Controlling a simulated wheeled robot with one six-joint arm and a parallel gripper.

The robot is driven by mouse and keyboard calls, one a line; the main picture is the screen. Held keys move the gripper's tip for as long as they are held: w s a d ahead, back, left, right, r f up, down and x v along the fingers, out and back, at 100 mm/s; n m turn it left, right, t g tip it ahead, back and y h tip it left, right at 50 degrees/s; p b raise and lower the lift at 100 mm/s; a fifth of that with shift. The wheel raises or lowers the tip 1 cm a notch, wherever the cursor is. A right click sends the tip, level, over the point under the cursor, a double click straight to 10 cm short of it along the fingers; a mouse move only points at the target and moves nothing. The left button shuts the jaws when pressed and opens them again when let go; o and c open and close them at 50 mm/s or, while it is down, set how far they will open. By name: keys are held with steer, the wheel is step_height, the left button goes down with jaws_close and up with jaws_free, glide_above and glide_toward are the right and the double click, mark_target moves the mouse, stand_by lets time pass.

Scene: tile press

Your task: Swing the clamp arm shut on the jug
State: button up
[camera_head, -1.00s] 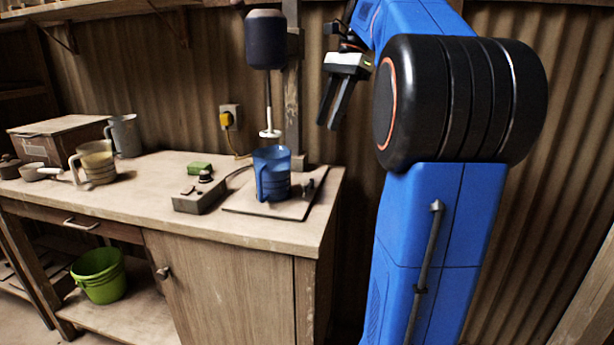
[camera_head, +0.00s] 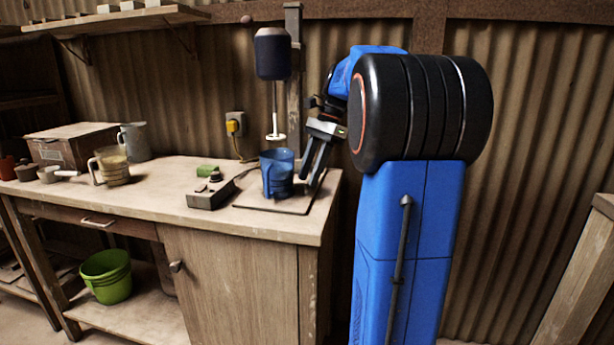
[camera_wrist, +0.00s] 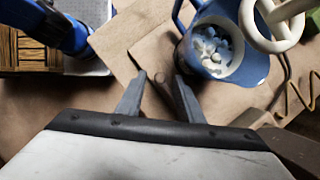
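The blue jug (camera_head: 277,174) stands upright on a flat plate (camera_head: 260,208), under the stirrer. In the wrist view the jug (camera_wrist: 262,72) is at the upper right, with pale lumps inside. My gripper (camera_head: 309,180) reaches down just right of the jug, close to the plate. In the wrist view its fingers (camera_wrist: 160,77) are apart, with a gap between them, beside the jug and not around it. A dark shape (camera_wrist: 155,102) lies low between the fingers; it may be the clamp arm, and I cannot tell whether they touch it. In the head view my gripper covers the clamp.
The stirrer (camera_head: 273,55) hangs on a post above the jug, its pale ring (camera_wrist: 283,15) over the jug's mouth. A cream jug (camera_head: 113,168) and grey jug (camera_head: 134,143) stand farther left.

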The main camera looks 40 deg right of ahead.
steer(key=shift+f, duration=0.15)
steer(key=shift+c, duration=0.4)
jaws_close()
steer(key=shift+w+a+m+t, duration=0.25)
steer(key=shift+w+a+m, duration=0.1)
steer(key=shift+m, duration=0.3)
steer(key=shift+w+a+m+t, duration=0.2)
steer(key=shift+w+m+t, duration=0.1)
steer(key=shift+m, duration=0.35)
steer(key=shift+o, duration=0.4)
jaws_free()
steer(key=v, duration=1.7)
steer(key=shift+a+r, duration=0.15)
steer(key=shift+r, duration=0.2)
